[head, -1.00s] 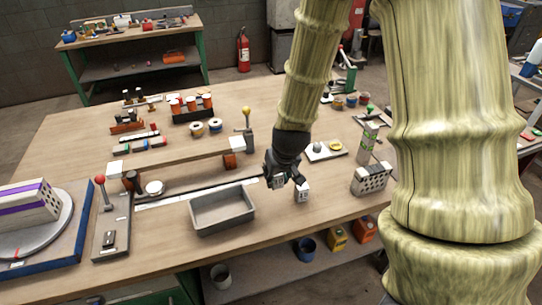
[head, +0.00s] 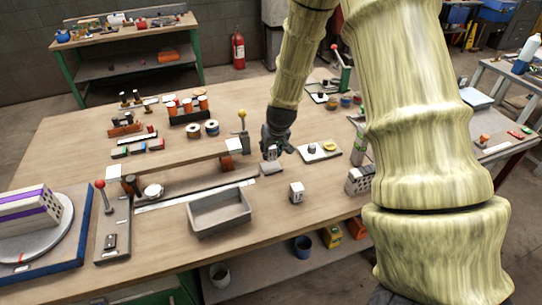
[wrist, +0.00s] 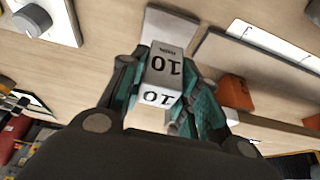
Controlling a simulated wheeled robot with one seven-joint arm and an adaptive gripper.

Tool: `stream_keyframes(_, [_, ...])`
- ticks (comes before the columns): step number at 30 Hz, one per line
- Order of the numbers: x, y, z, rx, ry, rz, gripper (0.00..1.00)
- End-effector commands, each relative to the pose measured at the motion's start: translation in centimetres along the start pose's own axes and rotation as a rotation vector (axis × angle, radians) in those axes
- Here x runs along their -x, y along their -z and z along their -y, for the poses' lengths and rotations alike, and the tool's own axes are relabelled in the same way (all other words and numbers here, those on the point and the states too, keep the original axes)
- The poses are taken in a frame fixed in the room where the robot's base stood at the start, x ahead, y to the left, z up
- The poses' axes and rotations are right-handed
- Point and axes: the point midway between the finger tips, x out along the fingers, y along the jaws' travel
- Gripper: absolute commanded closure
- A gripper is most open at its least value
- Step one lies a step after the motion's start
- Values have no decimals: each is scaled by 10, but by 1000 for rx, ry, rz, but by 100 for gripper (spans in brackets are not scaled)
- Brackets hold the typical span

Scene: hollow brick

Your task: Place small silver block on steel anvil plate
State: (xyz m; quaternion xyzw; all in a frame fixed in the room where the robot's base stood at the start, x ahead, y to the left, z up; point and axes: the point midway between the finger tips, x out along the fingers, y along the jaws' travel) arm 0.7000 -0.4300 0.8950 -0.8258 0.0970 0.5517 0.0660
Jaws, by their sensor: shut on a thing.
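My gripper (head: 273,150) is shut on a small silver block (wrist: 163,72), which is marked 10 in the wrist view. In the head view the block (head: 271,153) shows small between the fingers. A light grey plate, which looks like the steel anvil plate (head: 271,169), lies on the bench just below the gripper. In the wrist view the plate (wrist: 172,28) shows past the block, partly hidden by it. The block appears to be above the plate; I cannot tell the exact gap.
A white block with dark marks (head: 297,192) stands on the bench in front. A grey tray (head: 219,213) is at front left. A long beam (head: 180,157) runs to the left.

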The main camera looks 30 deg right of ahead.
Motion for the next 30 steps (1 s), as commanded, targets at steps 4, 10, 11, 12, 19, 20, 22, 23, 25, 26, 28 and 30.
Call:
stream_keyframes(4, [-13, -5, 0, -1, 1, 2, 100])
stream_keyframes(10, [-30, -12, 0, -1, 0, 0, 100])
stream_keyframes(11, [-31, -12, 0, 0, 0, 0, 100])
stream_keyframes(12, [-32, -12, 0, 0, 0, -1, 100])
stream_keyframes(19, [-33, -12, 0, 0, 0, -1, 100])
stream_keyframes(20, [-33, -13, 0, 0, 0, -1, 100])
stream_keyframes(22, [-35, -14, 0, 0, 0, -1, 100])
stream_keyframes(23, [-36, -14, 0, 0, 0, -1, 100])
stream_keyframes(25, [-35, -14, 0, 0, 0, -1, 57])
stream_keyframes(26, [-35, -14, 0, 0, 0, -1, 52])
stream_keyframes(28, [-35, -14, 0, 0, 0, -1, 47])
stream_keyframes(30, [-35, -14, 0, 0, 0, -1, 47])
